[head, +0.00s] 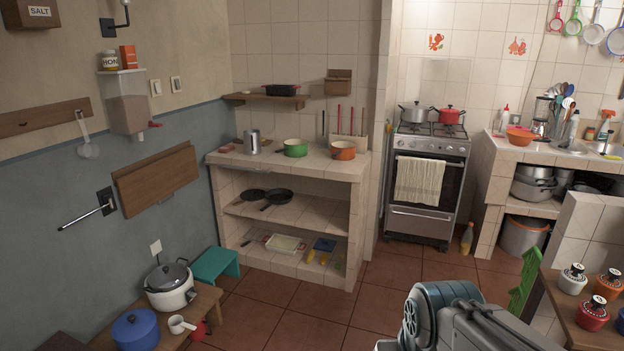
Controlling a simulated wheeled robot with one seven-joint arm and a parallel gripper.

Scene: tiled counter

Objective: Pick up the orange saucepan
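The orange saucepan (343,150) stands upright near the right end of the tiled counter (325,167), against the far wall. Its handle is not clear at this size. A green saucepan (296,148) stands to its left on the same counter, with a gap between them. Part of my arm shows at the lower right, well in front of the counter and apart from the saucepan. My gripper's fingers are not in view.
A metal canister (253,142) stands left on the counter, and thin red rods rise behind the saucepans. A shelf (266,99) hangs above. The stove (427,185) stands to the right. A small table with jars (592,314) is near at right. The floor (330,308) before the counter is mostly clear.

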